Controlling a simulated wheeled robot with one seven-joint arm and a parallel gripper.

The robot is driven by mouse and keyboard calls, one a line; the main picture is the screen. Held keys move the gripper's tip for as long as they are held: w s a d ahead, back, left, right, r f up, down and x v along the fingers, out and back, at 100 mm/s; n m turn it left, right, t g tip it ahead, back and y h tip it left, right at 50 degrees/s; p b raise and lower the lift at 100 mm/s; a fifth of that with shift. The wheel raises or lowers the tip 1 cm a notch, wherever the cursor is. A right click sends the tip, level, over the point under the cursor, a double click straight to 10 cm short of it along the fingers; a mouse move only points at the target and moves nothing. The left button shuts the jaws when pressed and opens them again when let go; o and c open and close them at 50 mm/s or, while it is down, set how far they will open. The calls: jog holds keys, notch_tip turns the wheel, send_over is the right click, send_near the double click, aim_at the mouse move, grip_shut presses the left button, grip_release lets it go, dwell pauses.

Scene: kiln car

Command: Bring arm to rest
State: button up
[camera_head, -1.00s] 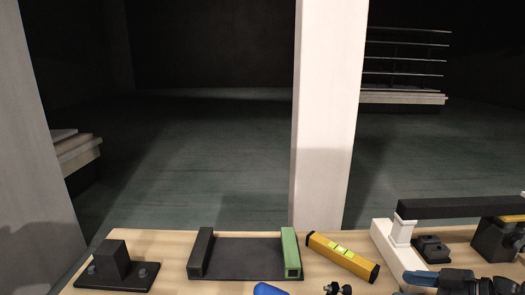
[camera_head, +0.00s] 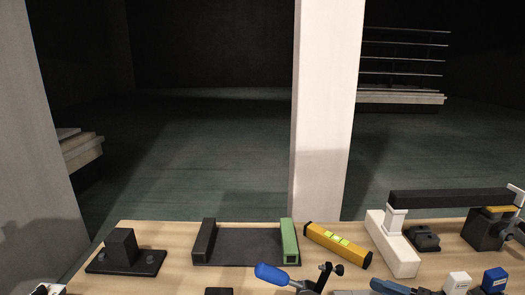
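I cannot make out my gripper in the head view; no fingertips show. A wooden bench top (camera_head: 180,283) runs along the bottom. On it stand a black block on a bolted plate (camera_head: 121,247), a dark tray (camera_head: 245,248) with a black side bar and a green side bar (camera_head: 289,242), and a yellow spirit level (camera_head: 338,244). At right a long dark bar (camera_head: 450,198) spans from a white support (camera_head: 394,245) to a black block with a yellow top (camera_head: 488,232).
A blue-handled tool (camera_head: 274,273) and a black clamp-like piece (camera_head: 328,277) lie at the front edge. A white block (camera_head: 458,282) and a blue block (camera_head: 494,280) stand at front right. A pale pillar (camera_head: 322,150) rises behind the bench. Dark floor (camera_head: 200,160) lies beyond.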

jog(key=s+a+r+m+t+h, duration=0.1)
jog(key=s+a+r+m+t, duration=0.15)
jog(key=s+a+t, duration=0.4)
jog(key=s+a+r+m+t, duration=0.2)
jog(key=s+r+t, duration=0.1)
jog(key=s, duration=0.7)
jog(key=s+d+f+m+g+h, duration=0.1)
jog(key=s+d+m+g+h, duration=0.1)
jog(key=s, duration=0.8)
jog(key=s+d+f+m+g+h, duration=0.2)
jog(key=s+d+m+h, duration=0.2)
jog(key=s+h, duration=0.5)
jog(key=shift+s+d+m+g, duration=0.35)
jog(key=shift+s+d, duration=0.65)
jog(key=shift+d, duration=0.25)
jog(key=shift+f, duration=0.1)
